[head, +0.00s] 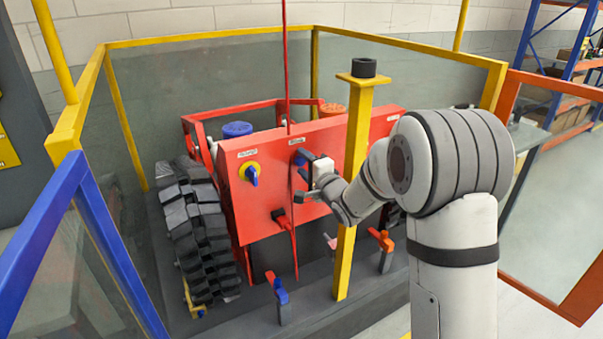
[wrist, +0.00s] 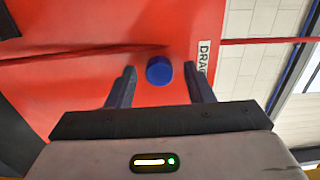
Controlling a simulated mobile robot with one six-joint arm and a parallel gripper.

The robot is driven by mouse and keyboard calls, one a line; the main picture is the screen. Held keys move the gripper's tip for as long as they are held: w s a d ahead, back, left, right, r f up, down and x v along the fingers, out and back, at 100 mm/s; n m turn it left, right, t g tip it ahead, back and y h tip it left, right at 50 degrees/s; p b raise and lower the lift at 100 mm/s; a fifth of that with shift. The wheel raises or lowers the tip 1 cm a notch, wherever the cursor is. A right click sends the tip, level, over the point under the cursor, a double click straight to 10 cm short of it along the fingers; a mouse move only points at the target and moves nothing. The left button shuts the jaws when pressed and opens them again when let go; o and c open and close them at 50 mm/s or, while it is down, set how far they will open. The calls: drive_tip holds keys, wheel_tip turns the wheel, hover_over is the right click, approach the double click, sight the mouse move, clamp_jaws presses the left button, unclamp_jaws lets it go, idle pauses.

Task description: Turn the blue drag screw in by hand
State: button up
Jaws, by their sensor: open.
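The blue drag screw (wrist: 159,70) is a round knob on the red front panel (head: 268,205) of the tracked carrier, beside a label (wrist: 204,62) that reads "DRAG" as far as it shows. Its blue edge shows in the head view (head: 300,158), partly hidden by my gripper. My gripper (head: 303,166) is open in front of the panel. In the wrist view the dark fingers of my gripper (wrist: 160,76) stand on either side of the screw, with a visible gap on both sides. I cannot tell how deep the fingertips reach around it.
A second blue knob on a yellow base (head: 252,175) sits left on the panel. A yellow post (head: 354,180) stands close to my arm. Yellow-framed glass guards (head: 200,80) surround the carrier. Blue (head: 281,291) and orange (head: 382,240) levers stand in front.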

drive_tip(key=n+b, duration=0.2)
drive_tip(key=n, duration=0.1)
drive_tip(key=f+n+b, duration=0.1)
drive_tip(key=n+b, duration=0.2)
drive_tip(key=shift+r+n+b, duration=0.35)
drive_tip(key=shift+n+b, duration=0.25)
drive_tip(key=shift+n, duration=0.4)
drive_tip(key=n+b, duration=0.2)
drive_tip(key=b, duration=0.1)
drive_tip(key=shift+f, duration=0.35)
drive_tip(key=n+b, duration=0.4)
drive_tip(key=shift+n, duration=0.3)
drive_tip(key=shift+n+b, duration=0.5)
drive_tip(key=shift+n, duration=0.4)
drive_tip(key=shift+r+n, duration=0.25)
drive_tip(key=shift+n, duration=0.25)
drive_tip(key=shift+r, duration=0.2)
drive_tip(key=shift+w, duration=0.1)
